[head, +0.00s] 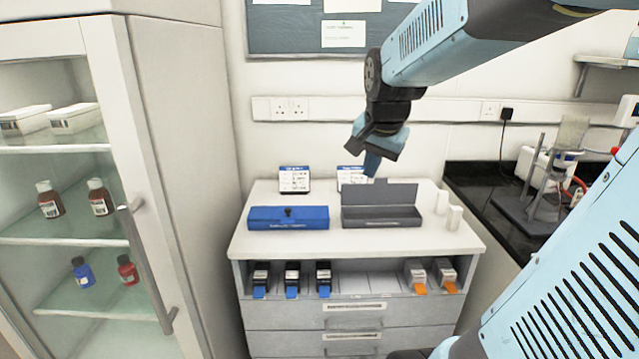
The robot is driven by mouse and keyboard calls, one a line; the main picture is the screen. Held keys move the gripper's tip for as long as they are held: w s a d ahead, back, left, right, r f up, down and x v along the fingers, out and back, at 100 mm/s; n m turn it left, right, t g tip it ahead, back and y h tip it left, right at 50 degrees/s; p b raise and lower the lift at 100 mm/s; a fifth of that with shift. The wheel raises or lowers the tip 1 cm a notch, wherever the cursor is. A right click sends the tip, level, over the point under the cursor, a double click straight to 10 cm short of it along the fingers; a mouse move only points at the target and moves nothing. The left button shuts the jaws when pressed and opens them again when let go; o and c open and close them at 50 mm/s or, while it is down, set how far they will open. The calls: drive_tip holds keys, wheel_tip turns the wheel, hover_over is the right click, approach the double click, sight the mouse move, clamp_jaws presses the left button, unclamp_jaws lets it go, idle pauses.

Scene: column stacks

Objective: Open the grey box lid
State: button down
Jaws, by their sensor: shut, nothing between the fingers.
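The grey box (382,217) sits on the white cabinet top, right of a blue box. Its lid (379,194) stands raised at the back, so the box is open and its dark inside shows. My gripper (371,166) is shut and empty. It hangs just above and behind the raised lid in the picture; I cannot tell whether it touches the lid.
A blue box (288,217) with a dark knob is closed on the left. Two small cards (294,180) stand behind the boxes. White containers (454,217) stand at the right. A glass-doored cabinet (150,180) is at left; a black bench (470,180) with glassware is at right.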

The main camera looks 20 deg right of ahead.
sight(380, 179)
drive_tip(key=w+d+f+m, duration=0.4)
drive_tip(key=w+d+m, duration=0.2)
drive_tip(key=w+d, duration=0.1)
drive_tip(key=w+d+f+m, duration=0.4)
drive_tip(key=w+d+m, duration=0.2)
drive_tip(key=w+d, duration=0.1)
drive_tip(key=shift+g, duration=0.3)
drive_tip(key=w+f, duration=0.2)
drive_tip(key=f, duration=0.1)
drive_tip(key=w+d+f, duration=0.1)
drive_tip(key=w+f, duration=0.1)
drive_tip(key=f, duration=0.1)
drive_tip(key=w+f, duration=0.2)
drive_tip(key=f, duration=0.1)
drive_tip(key=shift+w+d, duration=0.15)
drive_tip(key=shift+w, duration=0.05)
drive_tip(key=shift+w+d, duration=0.25)
drive_tip(key=shift+w, duration=0.45)
drive_tip(key=shift+w+d+r+g, duration=0.1)
drive_tip(key=shift+w+d+g, duration=0.05)
drive_tip(key=shift+w+g, duration=0.4)
drive_tip(key=shift+w+d+r+g, duration=0.1)
drive_tip(key=shift+w+g, duration=0.35)
drive_tip(key=shift+w, duration=0.05)
drive_tip(key=shift+w+d, duration=0.1)
drive_tip(key=shift+w, duration=0.25)
